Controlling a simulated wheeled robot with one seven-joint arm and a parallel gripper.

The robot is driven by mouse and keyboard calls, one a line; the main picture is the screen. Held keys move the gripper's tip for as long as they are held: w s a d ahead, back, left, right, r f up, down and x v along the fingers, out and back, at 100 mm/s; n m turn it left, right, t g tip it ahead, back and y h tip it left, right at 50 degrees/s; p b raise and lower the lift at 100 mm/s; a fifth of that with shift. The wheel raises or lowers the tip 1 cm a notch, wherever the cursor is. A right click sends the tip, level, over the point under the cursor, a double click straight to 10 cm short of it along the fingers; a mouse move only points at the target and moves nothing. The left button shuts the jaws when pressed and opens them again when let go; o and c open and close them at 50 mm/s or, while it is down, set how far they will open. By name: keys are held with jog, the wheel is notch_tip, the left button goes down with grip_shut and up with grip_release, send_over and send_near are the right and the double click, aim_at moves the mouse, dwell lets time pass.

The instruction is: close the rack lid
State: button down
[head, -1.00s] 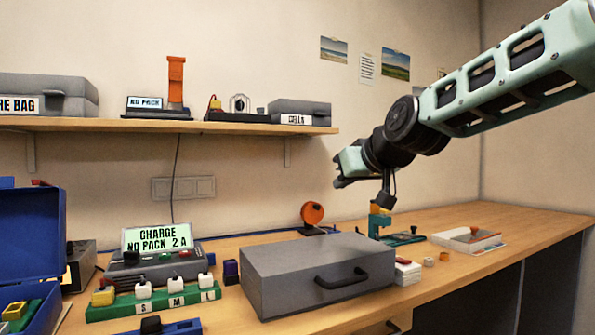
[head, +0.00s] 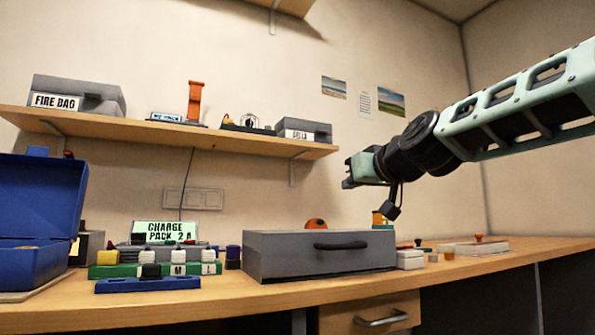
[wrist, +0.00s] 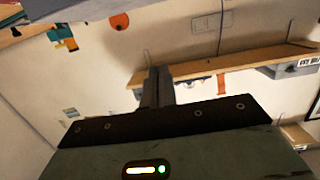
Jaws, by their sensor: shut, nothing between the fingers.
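No part is clearly marked as the rack; I cannot tell which lid is the rack's. A blue case (head: 35,195) at the far left has its lid raised. A large grey box (head: 318,262) with a black handle (head: 340,245) on its front stands mid-bench and looks closed. My gripper (head: 348,183) is above the grey box's right side, apart from it, pointing left. In the wrist view its fingers (wrist: 158,85) are together and empty.
A green strip (head: 150,270) with labelled blocks, a blue bar (head: 148,285) and a charger display (head: 165,231) stand left of the grey box. A shelf (head: 170,133) above holds a fire-bag box (head: 78,95) and smaller things. Small items (head: 410,258) lie right.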

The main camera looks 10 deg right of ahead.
aim_at(353, 246)
jog(key=shift+t, duration=0.6)
jog(key=f+b, duration=0.4)
jog(key=b, duration=0.2)
jog(key=s+f+b, duration=0.1)
jog(key=f+b, duration=0.3)
jog(key=b, duration=0.2)
jog(key=s+f+b, duration=0.1)
jog(key=f+b, duration=0.4)
jog(key=b, duration=0.2)
jog(key=shift+d, duration=0.35)
